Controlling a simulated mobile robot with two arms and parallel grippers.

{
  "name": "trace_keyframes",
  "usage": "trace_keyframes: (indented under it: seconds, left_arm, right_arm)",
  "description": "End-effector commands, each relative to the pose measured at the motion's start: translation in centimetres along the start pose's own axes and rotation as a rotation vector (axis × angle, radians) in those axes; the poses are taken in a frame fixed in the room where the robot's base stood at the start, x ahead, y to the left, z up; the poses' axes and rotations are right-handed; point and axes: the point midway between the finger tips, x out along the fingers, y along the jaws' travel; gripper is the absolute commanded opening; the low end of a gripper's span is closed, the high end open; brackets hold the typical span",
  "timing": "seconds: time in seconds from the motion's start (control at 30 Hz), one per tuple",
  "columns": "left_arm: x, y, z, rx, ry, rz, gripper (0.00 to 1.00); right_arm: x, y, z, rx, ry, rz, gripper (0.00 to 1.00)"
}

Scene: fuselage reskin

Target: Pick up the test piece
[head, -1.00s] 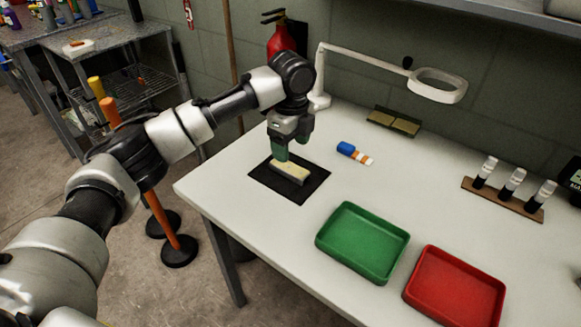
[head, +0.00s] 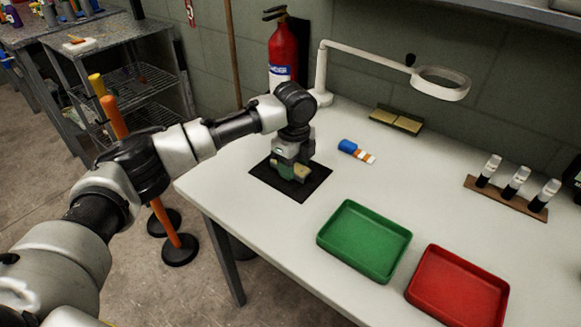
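The test piece, a pale yellow block (head: 302,173), lies on a black mat (head: 309,188) near the left end of the white table. My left gripper (head: 291,170) is low over the mat, with its green fingers at the block. The fingers and wrist hide much of the block, so only part of it shows. I cannot tell whether the fingers are closed on it or still apart. My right gripper is out of view.
A green tray (head: 364,262) and a red tray (head: 457,312) stand at the front right. A magnifier lamp (head: 440,84) and a vial rack (head: 505,198) are farther back. The middle of the table is clear.

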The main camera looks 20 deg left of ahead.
Motion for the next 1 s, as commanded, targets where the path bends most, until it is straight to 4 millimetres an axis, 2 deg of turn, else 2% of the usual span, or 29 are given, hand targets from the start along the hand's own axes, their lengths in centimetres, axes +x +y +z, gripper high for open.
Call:
trace_keyframes:
  seconds: [0.03,0.2,0.27,0.57,0.73,0.83,1.0]
  left_arm:
    - [0.0,0.0,0.0,0.0,0.0,0.0,0.39]
    - [0.0,0.0,0.0,0.0,0.0,0.0,0.14]
    - [0.0,0.0,0.0,0.0,0.0,0.0,0.1]
    - [-0.7,0.0,0.0,0.0,0.0,-0.001,0.1]
    - [-2.7,-0.1,0.0,0.0,0.001,-0.003,0.1]
    - [-4.6,-0.1,0.0,0.0,0.002,-0.004,0.1]
    - [-6.6,2.2,-3.5,0.008,0.003,-0.003,0.1]
  right_arm:
    - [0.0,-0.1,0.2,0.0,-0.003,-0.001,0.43]
    - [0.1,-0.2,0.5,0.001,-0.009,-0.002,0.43]
    - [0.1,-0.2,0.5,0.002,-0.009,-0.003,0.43]
    - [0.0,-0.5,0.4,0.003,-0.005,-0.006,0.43]
    - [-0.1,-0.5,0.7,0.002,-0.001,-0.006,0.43]
    - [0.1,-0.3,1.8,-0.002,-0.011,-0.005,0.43]
    - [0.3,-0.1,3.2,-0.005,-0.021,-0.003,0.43]
